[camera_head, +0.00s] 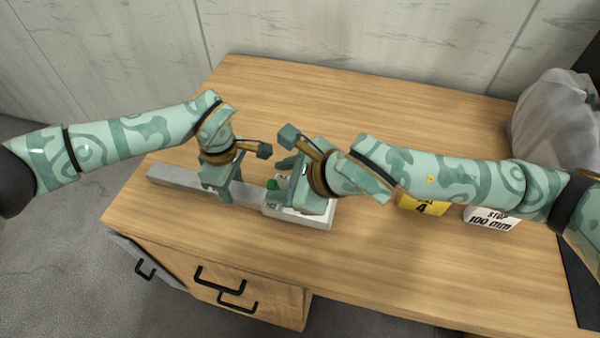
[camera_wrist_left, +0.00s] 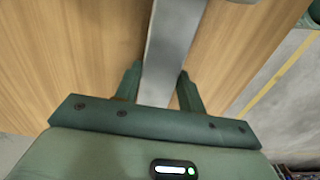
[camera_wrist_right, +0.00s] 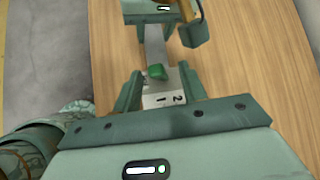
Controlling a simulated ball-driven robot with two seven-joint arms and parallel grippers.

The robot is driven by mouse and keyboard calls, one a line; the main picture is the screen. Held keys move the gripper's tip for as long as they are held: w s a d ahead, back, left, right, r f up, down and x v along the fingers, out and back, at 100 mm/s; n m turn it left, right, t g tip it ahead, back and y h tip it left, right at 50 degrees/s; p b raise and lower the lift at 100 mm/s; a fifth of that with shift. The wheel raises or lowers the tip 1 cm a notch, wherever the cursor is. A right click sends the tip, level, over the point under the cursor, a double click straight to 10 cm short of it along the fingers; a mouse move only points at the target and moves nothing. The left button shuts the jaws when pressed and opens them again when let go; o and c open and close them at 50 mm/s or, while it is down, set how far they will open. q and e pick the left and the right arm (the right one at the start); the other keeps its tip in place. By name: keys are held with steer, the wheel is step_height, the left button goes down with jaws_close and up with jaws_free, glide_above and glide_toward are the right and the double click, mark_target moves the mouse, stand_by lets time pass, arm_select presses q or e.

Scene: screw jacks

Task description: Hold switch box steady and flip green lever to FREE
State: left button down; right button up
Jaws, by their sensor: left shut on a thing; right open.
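The white switch box (camera_head: 303,219) sits near the front edge of the wooden table, partly hidden by my right gripper. Its green lever (camera_head: 272,184) is at its left end; the lever (camera_wrist_right: 157,72) also shows in the right wrist view, by the box face (camera_wrist_right: 160,99) marked 1 and 2. A long grey bar (camera_head: 172,178) runs left from the box. My left gripper (camera_wrist_left: 158,90) is shut on this bar, left of the box. My right gripper (camera_wrist_right: 160,82) is open above the box, its fingers on either side of the lever area. I cannot tell whether they touch it.
A yellow block (camera_head: 422,207) marked 4 and a white block (camera_head: 491,217) reading STOP 100 mm stand right of the box, near my right forearm. A grey bag (camera_head: 555,125) is at the right. The back of the table (camera_head: 330,95) is clear. Drawers with black handles are below.

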steer(key=v, duration=1)
steer(key=shift+d+r, duration=0.1)
arm_select(q)
steer(key=c, duration=0.8)
jaws_free()
steer(key=shift+o, duration=0.2)
steer(key=shift+r, duration=0.1)
